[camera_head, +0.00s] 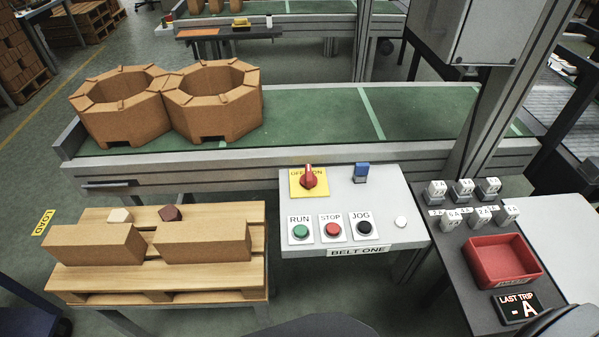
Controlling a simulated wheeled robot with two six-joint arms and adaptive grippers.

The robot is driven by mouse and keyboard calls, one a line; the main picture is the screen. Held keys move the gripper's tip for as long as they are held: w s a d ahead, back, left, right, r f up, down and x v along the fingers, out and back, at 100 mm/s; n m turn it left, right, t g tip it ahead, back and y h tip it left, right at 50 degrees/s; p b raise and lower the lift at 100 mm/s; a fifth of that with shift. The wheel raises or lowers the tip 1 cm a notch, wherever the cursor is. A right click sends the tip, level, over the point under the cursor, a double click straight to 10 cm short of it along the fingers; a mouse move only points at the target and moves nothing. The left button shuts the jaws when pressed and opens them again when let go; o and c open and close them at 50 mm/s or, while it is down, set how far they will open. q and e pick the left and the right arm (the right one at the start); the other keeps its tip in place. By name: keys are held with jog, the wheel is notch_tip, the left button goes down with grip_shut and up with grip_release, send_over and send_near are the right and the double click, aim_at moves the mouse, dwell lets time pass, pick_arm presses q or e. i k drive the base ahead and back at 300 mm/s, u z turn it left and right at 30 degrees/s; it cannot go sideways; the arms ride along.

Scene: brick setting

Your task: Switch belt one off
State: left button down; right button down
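The belt one control panel (340,200) is a white box in the middle of the camera_head view, labelled BELT ONE (358,251). A red rotary switch (308,177) sits on a yellow plate marked OFF and ON; its handle stands nearly upright, and I cannot tell which mark it points to. Below it are a green RUN button (300,231), a red STOP button (332,230) and a black JOG button (364,228). The green belt (320,117) behind carries two brown octagonal brick rings (212,100). Neither of my grippers shows.
A blue part (361,172) and a white knob (401,222) are also on the panel. Left is a pallet (160,280) with bricks. Right are a red tray (500,262), several white tagged blocks (463,190) and a LAST TRIP sign (517,307). A grey post (505,100) rises behind.

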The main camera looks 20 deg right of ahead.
aim_at(308, 180)
jog(key=u, duration=1.95)
jog(key=k, duration=0.75)
jog(key=z, duration=1.1)
jog(key=i, duration=0.5)
